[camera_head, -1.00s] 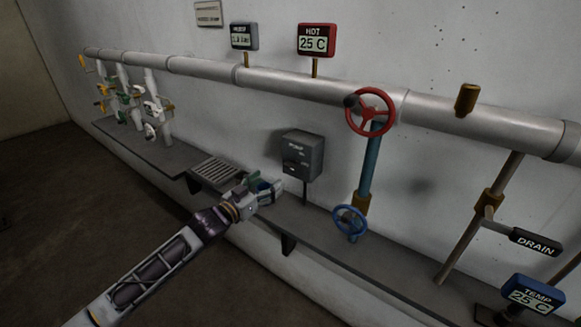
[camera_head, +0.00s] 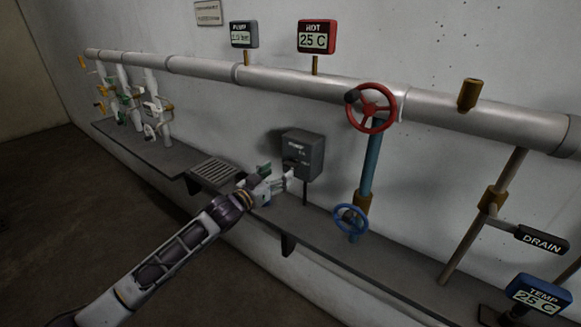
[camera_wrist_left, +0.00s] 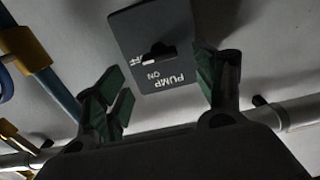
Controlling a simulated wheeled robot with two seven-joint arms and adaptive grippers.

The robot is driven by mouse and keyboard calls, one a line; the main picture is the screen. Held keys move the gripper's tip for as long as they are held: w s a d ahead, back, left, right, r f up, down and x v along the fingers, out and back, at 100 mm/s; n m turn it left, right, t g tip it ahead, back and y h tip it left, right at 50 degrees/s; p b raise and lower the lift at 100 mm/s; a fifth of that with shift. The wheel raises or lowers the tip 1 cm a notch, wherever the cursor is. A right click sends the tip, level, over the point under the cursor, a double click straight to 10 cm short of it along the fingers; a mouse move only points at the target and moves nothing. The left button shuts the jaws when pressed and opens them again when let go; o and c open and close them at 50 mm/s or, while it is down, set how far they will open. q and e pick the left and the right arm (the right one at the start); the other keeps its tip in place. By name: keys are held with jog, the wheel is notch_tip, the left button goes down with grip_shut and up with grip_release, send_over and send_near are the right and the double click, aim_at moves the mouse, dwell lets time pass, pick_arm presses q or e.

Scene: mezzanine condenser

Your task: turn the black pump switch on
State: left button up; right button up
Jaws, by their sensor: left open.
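The grey pump box (camera_head: 303,150) is on the wall below the long pipe. In the left wrist view its face appears upside down, with PUMP, ON and OFF lettering and a black switch (camera_wrist_left: 158,50) in the middle. I cannot tell surely which way the switch is set. My left gripper (camera_head: 287,181) is open and empty, just in front of the lower part of the box. In the left wrist view its green-padded fingers (camera_wrist_left: 162,76) stand on either side of the switch, apparently short of it. My right gripper is not in view.
A shelf (camera_head: 345,252) runs below the box, with a grating (camera_head: 214,170) at left. A red handwheel (camera_head: 371,108) and a blue handwheel (camera_head: 350,220) are to the right. The large pipe (camera_head: 300,85) passes above. Floor at the left is clear.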

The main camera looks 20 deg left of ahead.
aim_at(289, 166)
pick_arm(q)
jog(key=shift+b+x, duration=0.4)
jog(key=shift+x, duration=0.95)
jog(key=shift+b+x, duration=0.4)
jog(key=shift+x, duration=0.85)
jog(key=shift+b+x, duration=0.35)
jog(key=shift+x, duration=0.75)
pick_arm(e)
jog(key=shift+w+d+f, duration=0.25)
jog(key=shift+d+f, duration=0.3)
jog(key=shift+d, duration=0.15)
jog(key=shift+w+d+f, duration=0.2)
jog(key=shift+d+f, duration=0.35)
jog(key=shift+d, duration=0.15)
pick_arm(q)
jog(key=shift+c, duration=0.2)
jog(key=c, duration=1)
